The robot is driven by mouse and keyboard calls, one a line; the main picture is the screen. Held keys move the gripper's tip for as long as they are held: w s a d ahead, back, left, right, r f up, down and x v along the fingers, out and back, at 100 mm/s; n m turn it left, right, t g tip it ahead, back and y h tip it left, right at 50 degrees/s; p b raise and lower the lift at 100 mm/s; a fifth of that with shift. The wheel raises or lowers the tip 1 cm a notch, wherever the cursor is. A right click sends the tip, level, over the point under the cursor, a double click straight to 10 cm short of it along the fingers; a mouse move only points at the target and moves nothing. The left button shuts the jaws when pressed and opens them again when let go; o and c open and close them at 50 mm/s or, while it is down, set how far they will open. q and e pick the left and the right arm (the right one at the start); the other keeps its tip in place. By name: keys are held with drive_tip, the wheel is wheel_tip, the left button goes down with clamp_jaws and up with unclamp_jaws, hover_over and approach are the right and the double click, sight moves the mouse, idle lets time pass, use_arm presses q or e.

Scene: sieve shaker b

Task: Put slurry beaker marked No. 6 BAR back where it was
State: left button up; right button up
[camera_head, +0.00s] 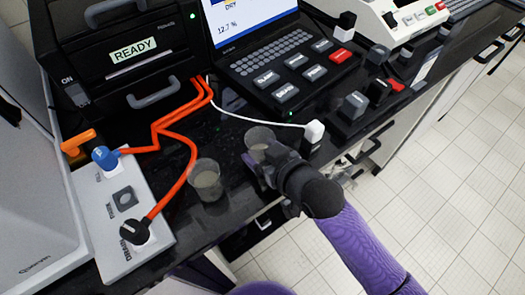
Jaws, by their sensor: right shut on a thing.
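Two small beakers with greyish contents show on the black bench. The nearer beaker (207,181) stands by itself close to the front edge. The farther beaker (259,138) is at my right gripper (264,162), which is shut on it from the front right. The gripper and wrist hide the lower part of this beaker, so I cannot tell whether it touches the bench. It looks about upright. No marking is readable on either beaker. My left gripper is out of view.
Orange cables (170,135) run left of the beakers to a grey control panel (118,215). A dark machine labelled READY (132,50) and a keyboard console (290,70) stand behind. A white plug (314,131) and loose blocks (353,106) lie to the right.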

drive_tip(key=shift+f, duration=0.15)
drive_tip(key=o, duration=1.2)
drive_tip(key=shift+r, duration=0.2)
drive_tip(key=p+v, duration=0.4)
drive_tip(key=v, duration=0.7)
drive_tip(key=s+d+f+m+g+h, duration=0.2)
drive_tip(key=s+d+f+h, duration=0.3)
drive_tip(key=f, duration=0.7)
drive_tip(key=s+d+f+m+g+h, duration=0.15)
drive_tip(key=d+f, duration=0.45)
drive_tip(key=f, duration=0.6)
drive_tip(key=s+f+g, duration=0.2)
drive_tip(key=s+f, duration=0.1)
drive_tip(key=s, duration=0.3)
drive_tip(key=s+f+g+h, duration=0.1)
drive_tip(key=s+f+g, duration=0.1)
drive_tip(key=s+f, duration=0.2)
drive_tip(key=s+d+f+m+g, duration=0.1)
drive_tip(key=s+f+g, duration=0.1)
drive_tip(key=s, duration=0.8)
drive_tip(key=shift+s+f+g+h, duration=0.25)
drive_tip(key=shift+f+g, duration=0.1)
drive_tip(key=shift+f, duration=0.35)
